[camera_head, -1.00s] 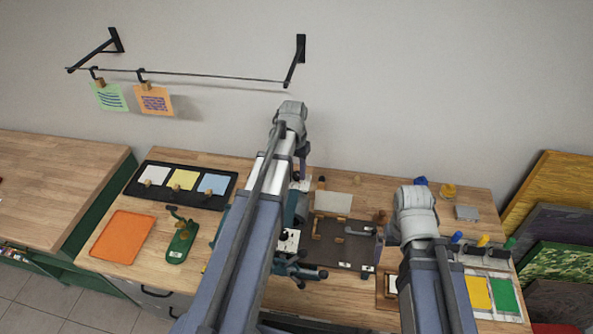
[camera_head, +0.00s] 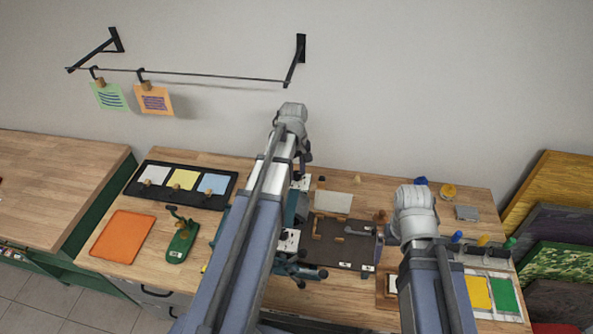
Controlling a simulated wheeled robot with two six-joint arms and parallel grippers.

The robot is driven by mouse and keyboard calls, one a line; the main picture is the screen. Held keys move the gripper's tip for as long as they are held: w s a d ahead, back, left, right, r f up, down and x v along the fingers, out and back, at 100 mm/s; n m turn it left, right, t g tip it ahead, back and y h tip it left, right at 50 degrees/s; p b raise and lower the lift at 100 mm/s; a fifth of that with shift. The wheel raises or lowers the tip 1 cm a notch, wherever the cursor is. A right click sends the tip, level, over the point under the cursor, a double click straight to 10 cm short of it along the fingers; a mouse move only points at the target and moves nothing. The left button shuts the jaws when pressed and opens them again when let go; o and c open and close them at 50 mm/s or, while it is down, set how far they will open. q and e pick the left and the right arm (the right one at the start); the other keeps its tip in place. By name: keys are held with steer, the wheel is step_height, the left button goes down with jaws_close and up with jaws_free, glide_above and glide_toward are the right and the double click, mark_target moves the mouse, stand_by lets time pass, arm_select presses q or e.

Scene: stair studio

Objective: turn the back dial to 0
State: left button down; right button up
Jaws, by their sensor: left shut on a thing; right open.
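A teal machine (camera_head: 303,214) stands on the bench, largely hidden behind my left arm. A white marked plate (camera_head: 303,184) shows at its back and another white plate (camera_head: 289,240) nearer the front. The back dial lies at the back plate, mostly hidden, and its number cannot be read. My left gripper (camera_head: 306,162) is beside the back plate, shut on what appears to be the back dial; its fingertips are mostly hidden. My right gripper (camera_head: 376,235) is open over the dark board, partly hidden by its wrist.
The dark board (camera_head: 345,252) lies right of the machine. An orange sheet (camera_head: 123,237), a green tool (camera_head: 181,242) and a black tray (camera_head: 160,195) are left. Yellow and green cards (camera_head: 503,294) are at right. A wall rail (camera_head: 200,74) hangs above.

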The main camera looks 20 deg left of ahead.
mark_target(296, 174)
arm_select(q)
steer(key=shift+n, duration=2.3)
steer(key=c, duration=0.5)
jaws_free()
step_height(296, 174, up, 8)
steer(key=p, duration=0.8)
steer(key=shift+s, duration=0.15)
steer(key=shift+f, duration=0.15)
